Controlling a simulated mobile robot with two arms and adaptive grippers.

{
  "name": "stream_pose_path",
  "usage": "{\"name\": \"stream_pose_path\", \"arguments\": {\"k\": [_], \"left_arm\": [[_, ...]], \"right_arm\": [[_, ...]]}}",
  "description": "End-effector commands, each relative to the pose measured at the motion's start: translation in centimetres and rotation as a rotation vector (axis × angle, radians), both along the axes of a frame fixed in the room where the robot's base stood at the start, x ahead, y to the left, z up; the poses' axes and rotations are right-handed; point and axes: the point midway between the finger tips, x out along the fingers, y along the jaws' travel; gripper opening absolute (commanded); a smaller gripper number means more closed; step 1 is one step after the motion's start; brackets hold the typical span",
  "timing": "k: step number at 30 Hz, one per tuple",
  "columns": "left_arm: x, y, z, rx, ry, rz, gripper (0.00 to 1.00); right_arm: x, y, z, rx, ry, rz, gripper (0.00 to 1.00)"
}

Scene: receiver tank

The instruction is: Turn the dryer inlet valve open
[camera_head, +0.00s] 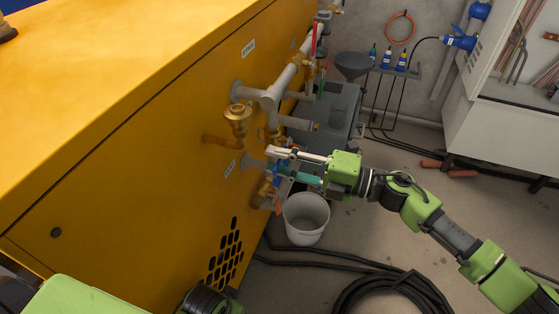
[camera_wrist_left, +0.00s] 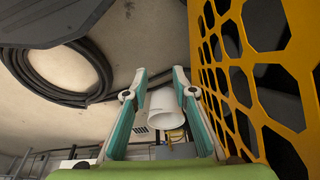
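Pipework with several valves runs along the side of the yellow cabinet (camera_head: 130,130) in the head view. One valve has a red handle (camera_head: 314,38), and another has a green handle (camera_head: 323,80). I cannot tell by label which is the dryer inlet valve. My right gripper (camera_head: 272,161) reaches in from the right at the lower pipe stub, with its fingers apart. A small blue part (camera_head: 281,167) and brass fittings show by its fingertips; contact is unclear. My left gripper (camera_wrist_left: 158,78) is open and empty in the left wrist view, beside the yellow perforated panel (camera_wrist_left: 235,60).
A white bucket (camera_head: 306,218) stands on the floor below the right gripper; it also shows in the left wrist view (camera_wrist_left: 165,108). A coiled black hose (camera_head: 390,293) lies on the floor. A grey unit (camera_head: 335,105) and a bottle rack (camera_head: 395,70) stand behind.

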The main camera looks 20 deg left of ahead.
Motion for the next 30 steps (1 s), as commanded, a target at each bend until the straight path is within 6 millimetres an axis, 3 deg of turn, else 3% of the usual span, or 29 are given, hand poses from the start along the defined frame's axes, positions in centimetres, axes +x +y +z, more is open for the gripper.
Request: {"name": "stream_pose_path", "arguments": {"k": [6,9,10,21,30], "left_arm": [[0.0,0.0,0.0,0.0,0.001,0.0,0.25],[-0.1,0.0,0.0,0.0,0.001,0.0,0.25],[-0.1,0.0,0.0,0.0,0.001,0.001,0.25],[-0.2,0.1,-0.2,0.002,0.009,0.001,0.25],[-0.1,0.3,5.6,0.001,-0.033,0.006,0.25]], "right_arm": [[0.0,0.0,0.0,0.0,0.0,0.0,0.28],[0.0,0.0,0.0,0.0,0.001,0.0,0.03],[0.0,0.0,0.0,0.0,0.001,0.0,0.0],[0.0,0.0,-0.3,-0.001,-0.016,-0.001,0.0],[0.1,0.0,-1.4,-0.004,-0.128,-0.002,0.0]]}}
